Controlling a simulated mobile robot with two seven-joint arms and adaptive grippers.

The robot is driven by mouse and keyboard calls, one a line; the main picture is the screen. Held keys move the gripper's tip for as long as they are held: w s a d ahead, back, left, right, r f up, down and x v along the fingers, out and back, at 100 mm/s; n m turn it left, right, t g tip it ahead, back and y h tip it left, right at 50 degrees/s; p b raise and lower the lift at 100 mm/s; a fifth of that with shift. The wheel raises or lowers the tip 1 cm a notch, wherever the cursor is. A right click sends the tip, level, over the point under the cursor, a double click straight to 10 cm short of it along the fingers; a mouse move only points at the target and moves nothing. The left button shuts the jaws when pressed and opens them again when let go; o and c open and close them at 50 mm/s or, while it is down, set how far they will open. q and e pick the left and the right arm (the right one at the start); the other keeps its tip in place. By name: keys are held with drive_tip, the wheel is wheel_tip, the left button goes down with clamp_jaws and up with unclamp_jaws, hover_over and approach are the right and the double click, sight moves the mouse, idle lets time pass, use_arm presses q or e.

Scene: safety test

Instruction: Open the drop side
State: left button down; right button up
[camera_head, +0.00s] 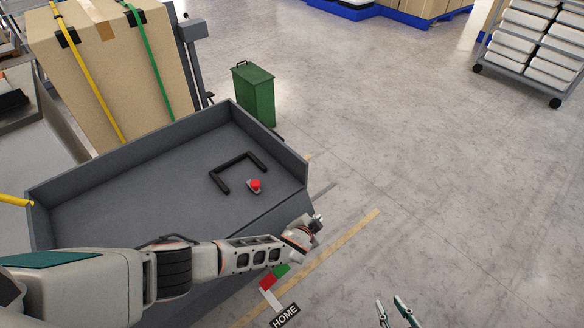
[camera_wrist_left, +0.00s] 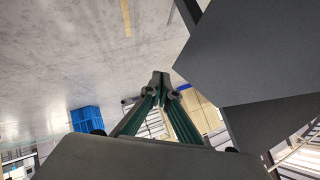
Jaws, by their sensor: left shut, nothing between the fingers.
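A grey shallow bed with raised walls (camera_head: 268,140) fills the left of the head view. Its near long side (camera_head: 292,207) shows as a dark grey face, partly hidden by my left arm; I cannot tell whether it is latched. My left gripper (camera_head: 318,219) is just outside this side, near its right corner, apparently apart from it. In the left wrist view its green fingers (camera_wrist_left: 162,80) meet at the tips with nothing between them, and a large grey panel (camera_wrist_left: 245,55) is close on the right. My right gripper (camera_head: 395,312) is open and empty over the floor.
A strapped cardboard box (camera_head: 110,70) and a green bin (camera_head: 254,95) stand behind. A HOME sign (camera_head: 285,315) is at the bottom.

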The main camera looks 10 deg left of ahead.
use_arm(q)
drive_tip(key=shift+w+a+f+m+t+y+b, duration=0.25)
drive_tip(key=shift+f+m+t+y+b, duration=0.35)
drive_tip(key=shift+b, duration=0.3)
use_arm(e)
wheel_tip(320, 180, down, 2)
drive_tip(key=shift+f, duration=0.15)
use_arm(q)
drive_tip(key=shift+d+r, duration=0.1)
drive_tip(key=shift+r, duration=0.1)
use_arm(e)
drive_tip(key=shift+s, duration=0.1)
